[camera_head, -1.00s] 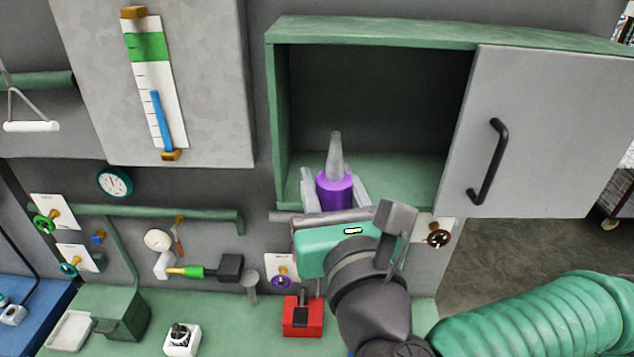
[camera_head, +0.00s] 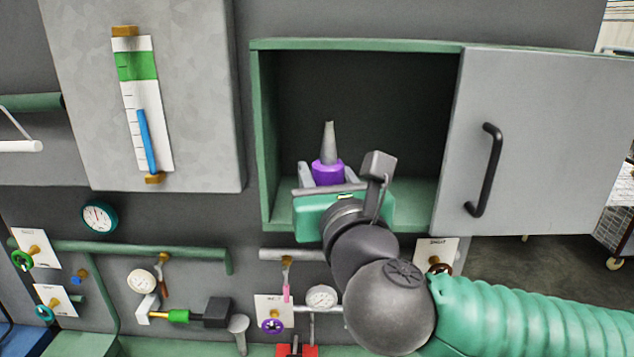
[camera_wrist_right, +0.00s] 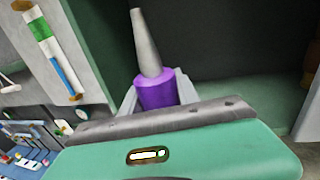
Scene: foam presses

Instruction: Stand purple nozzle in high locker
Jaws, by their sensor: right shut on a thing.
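The purple nozzle (camera_head: 327,172) has a purple base and a grey tapered tip and stands upright between the fingers of my right gripper (camera_head: 330,176). My right gripper is shut on its base. The nozzle is at the opening of the high locker (camera_head: 258,150), a green cabinet with its grey door (camera_head: 545,150) swung open to the right. In the right wrist view the nozzle (camera_wrist_right: 155,90) is upright with a slight lean, in front of the locker's dark inside. I cannot tell whether its base touches the locker floor (camera_head: 412,195). My left gripper is not in view.
A gauge panel (camera_head: 205,100) stands left of the locker. Pipes, valves and a dial (camera_head: 98,217) are on the wall below. The door handle (camera_head: 487,170) sticks out to the right of my right gripper. The visible locker inside looks empty around the nozzle.

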